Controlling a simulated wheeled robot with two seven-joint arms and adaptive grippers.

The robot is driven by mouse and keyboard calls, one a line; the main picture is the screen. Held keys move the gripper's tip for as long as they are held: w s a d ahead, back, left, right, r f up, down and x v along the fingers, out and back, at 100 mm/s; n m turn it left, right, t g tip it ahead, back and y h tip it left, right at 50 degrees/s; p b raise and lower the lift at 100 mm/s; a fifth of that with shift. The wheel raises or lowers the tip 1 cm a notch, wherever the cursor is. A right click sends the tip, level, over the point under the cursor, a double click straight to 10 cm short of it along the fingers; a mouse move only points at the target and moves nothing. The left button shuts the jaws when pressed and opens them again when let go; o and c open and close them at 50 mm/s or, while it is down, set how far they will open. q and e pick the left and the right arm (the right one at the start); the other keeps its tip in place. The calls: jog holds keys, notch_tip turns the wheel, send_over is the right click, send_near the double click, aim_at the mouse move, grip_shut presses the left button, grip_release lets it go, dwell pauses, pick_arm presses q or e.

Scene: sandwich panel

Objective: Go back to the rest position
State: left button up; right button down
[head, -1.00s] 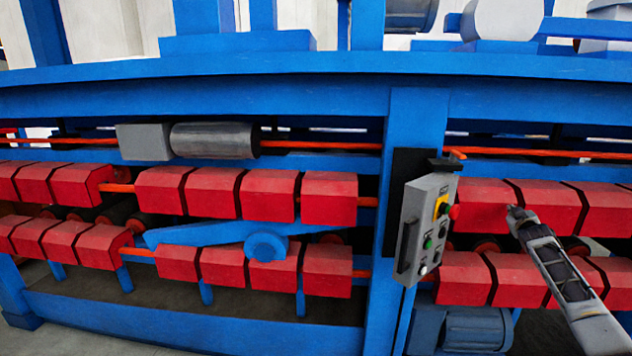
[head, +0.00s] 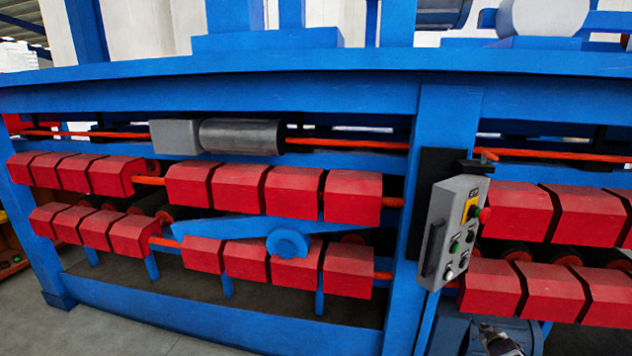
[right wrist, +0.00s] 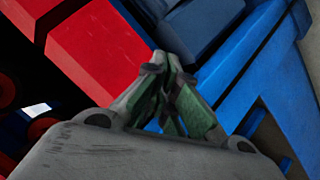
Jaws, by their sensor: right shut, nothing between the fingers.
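A grey control box (head: 452,235) hangs on the blue upright post in the head view. Only the tip of my right gripper (head: 497,340) shows at the bottom edge of the head view, below the box and in front of a blue motor. In the right wrist view the right gripper (right wrist: 170,70) is shut and empty, with its fingers together. Red blocks and blue frame parts lie beyond it. My left gripper is not in view.
The blue machine frame (head: 250,85) spans the head view, with rows of red blocks (head: 238,189) and a blue lever (head: 288,243). A blue motor (head: 525,335) sits low at the right. Grey floor (head: 105,330) is clear at the lower left.

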jog(key=s+a+f+g+y+b, duration=0.1)
jog(key=s+a+f+g+y, duration=0.1)
jog(key=s+a+f, duration=1.2)
jog(key=s+a+f+g+y, duration=0.2)
jog(key=s+a+f+g, duration=0.1)
jog(key=s+a+f, duration=1.15)
jog(key=s+a+f+g, duration=0.1)
jog(key=s+a+f, duration=0.2)
jog(key=s, duration=0.7)
jog(key=s+a+f+g+y, duration=0.1)
jog(key=s+a+f, duration=0.3)
jog(key=s, duration=0.7)
jog(key=s+a+f+g+b, duration=0.1)
jog(key=s+a+f, duration=0.3)
jog(key=s, duration=0.7)
jog(key=shift+s+f+g, duration=0.15)
jog(key=shift+f+g, duration=0.35)
jog(key=shift+f, duration=0.2)
